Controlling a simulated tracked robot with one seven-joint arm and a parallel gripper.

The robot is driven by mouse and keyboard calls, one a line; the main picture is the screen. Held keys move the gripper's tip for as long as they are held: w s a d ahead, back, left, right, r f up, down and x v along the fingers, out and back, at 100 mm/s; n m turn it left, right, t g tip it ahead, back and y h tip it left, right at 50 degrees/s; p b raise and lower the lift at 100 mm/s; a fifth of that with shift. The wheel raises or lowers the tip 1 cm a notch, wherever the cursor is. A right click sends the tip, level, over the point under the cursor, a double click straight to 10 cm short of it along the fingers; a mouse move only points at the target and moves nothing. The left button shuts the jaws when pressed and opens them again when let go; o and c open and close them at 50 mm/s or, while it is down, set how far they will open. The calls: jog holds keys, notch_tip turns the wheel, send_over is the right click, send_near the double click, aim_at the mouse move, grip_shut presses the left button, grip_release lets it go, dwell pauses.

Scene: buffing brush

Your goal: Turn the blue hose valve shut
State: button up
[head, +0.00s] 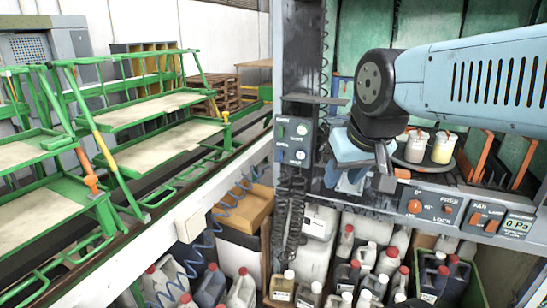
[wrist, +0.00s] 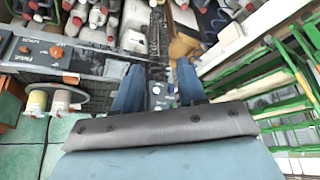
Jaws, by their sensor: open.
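My gripper (head: 347,165) is open, in front of the booth's dark post in the head view. In the wrist view its two blue fingers stand apart, with my gripper (wrist: 158,86) empty between them. A small grey control box (head: 296,142) with several round knobs is on the post, left of my gripper. It also shows between the fingers in the wrist view (wrist: 158,101), and I see no contact. A blue coiled hose (head: 206,240) hangs at lower left in the head view. I cannot make out for certain which part is the blue hose valve.
Several bottles with red and white caps (head: 348,245) crowd the floor below. Two paint pots (head: 443,147) stand on a round tray at right. An orange-knobbed panel (head: 430,206) lies below them. Green racks (head: 160,108) and a pale rail (head: 110,262) fill the left.

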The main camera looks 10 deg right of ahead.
jog(key=w+d+f+n+g+h, duration=0.4)
jog(key=w+d+f+n+h, duration=0.15)
jog(key=w, duration=0.25)
jog(key=n+t+h, duration=0.5)
jog(key=n+t, duration=0.8)
jog(key=n, duration=1)
send_near(280, 155)
jog(key=x, duration=0.9)
jog(key=shift+w, duration=0.1)
